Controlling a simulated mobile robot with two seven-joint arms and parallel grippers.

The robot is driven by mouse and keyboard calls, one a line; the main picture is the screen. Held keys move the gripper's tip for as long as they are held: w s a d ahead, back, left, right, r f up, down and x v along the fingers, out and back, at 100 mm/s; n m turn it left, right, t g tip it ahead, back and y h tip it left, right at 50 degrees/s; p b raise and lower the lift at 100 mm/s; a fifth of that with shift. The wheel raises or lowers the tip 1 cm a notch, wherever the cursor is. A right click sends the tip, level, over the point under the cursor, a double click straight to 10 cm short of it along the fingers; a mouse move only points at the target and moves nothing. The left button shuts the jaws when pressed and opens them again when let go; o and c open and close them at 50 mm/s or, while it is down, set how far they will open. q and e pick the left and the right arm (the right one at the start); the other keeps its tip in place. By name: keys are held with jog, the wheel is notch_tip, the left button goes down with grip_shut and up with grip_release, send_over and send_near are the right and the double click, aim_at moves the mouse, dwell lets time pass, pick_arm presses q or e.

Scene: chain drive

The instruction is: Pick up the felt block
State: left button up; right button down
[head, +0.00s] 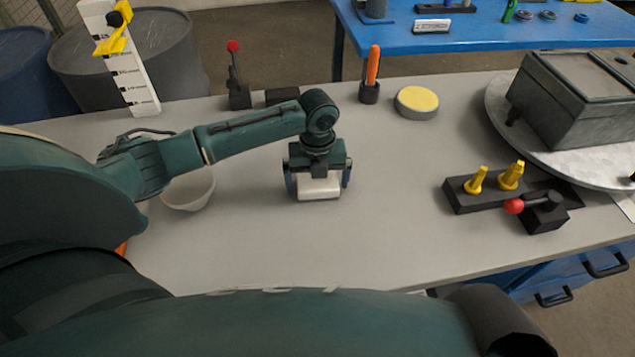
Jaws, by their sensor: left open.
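A pale, off-white block (319,189), which looks like the felt block, lies on the grey table (400,200) near the middle of the head view. My left gripper (318,184) is directly over it, pointing down. Its jaws are open, with one finger on the left side of the block and one on the right. The gripper body hides the block's back part. I cannot tell whether the fingers touch it. My right gripper is not in view.
A white bowl (188,190) sits partly behind my left arm. A yellow-topped round tin (416,102) and an orange-handled tool (372,68) stand behind. At right are a black base with yellow pegs (470,195), a red-knobbed lever (540,210) and a grey box (570,100).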

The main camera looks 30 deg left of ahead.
pick_arm(q)
jog(key=shift+c, duration=0.3)
jog(key=c, duration=0.9)
notch_tip(320, 180, up, 10)
jog(key=shift+r, duration=0.1)
jog(key=o, duration=0.5)
jog(key=c, duration=0.4)
